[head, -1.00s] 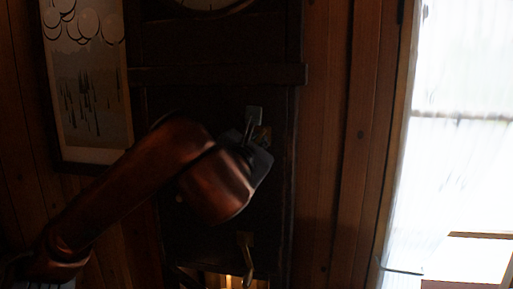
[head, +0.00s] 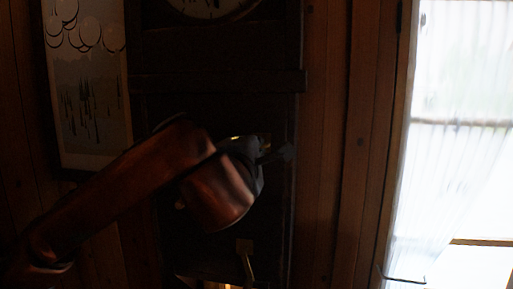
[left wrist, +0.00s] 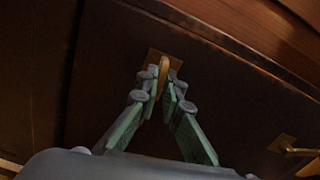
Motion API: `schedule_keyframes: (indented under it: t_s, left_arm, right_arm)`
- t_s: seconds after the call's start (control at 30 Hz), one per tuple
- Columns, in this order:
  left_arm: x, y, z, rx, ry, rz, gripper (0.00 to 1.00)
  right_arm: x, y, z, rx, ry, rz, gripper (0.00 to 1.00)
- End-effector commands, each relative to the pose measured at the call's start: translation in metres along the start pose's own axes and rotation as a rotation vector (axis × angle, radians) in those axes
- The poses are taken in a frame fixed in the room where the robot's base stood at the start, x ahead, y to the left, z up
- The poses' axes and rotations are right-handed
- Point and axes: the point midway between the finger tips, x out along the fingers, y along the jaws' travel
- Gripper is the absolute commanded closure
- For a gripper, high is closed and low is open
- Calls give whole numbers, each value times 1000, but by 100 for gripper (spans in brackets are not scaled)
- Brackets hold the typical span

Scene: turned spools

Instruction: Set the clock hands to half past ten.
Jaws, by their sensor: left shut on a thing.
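The clock's pale round dial (head: 212,10) is cut off by the top edge of the head view; only its lower part shows, and I cannot read its hands. Below it is the dark wooden clock case (head: 215,105). My left gripper (head: 272,152) is at the front of the case. In the left wrist view its fingers (left wrist: 165,85) are shut on a brass handle (left wrist: 163,68) with a square brass plate behind it. A second brass handle (head: 246,260) is lower on the case and also shows at the right of the wrist view (left wrist: 288,148). My right gripper is not in view.
A framed picture (head: 92,110) hangs on the plank wall left of the clock. A bright curtained window (head: 460,80) is at the right. Bare wooden planks (head: 335,150) lie between clock and window. The room is dim.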

Motion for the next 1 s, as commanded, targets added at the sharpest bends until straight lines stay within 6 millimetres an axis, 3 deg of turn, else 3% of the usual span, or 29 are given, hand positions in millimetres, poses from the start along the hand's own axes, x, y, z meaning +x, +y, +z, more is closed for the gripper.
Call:
schedule_keyframes:
  t_s: [0.77,0.8,1.0]
  left_arm:
    - [0,1,0,101,0,3,100]
    - [0,1,0,101,-1,3,92]
    - [0,0,0,101,0,2,78]
  right_arm:
    - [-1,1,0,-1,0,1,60]
    - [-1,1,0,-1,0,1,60]
    - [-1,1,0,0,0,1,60]
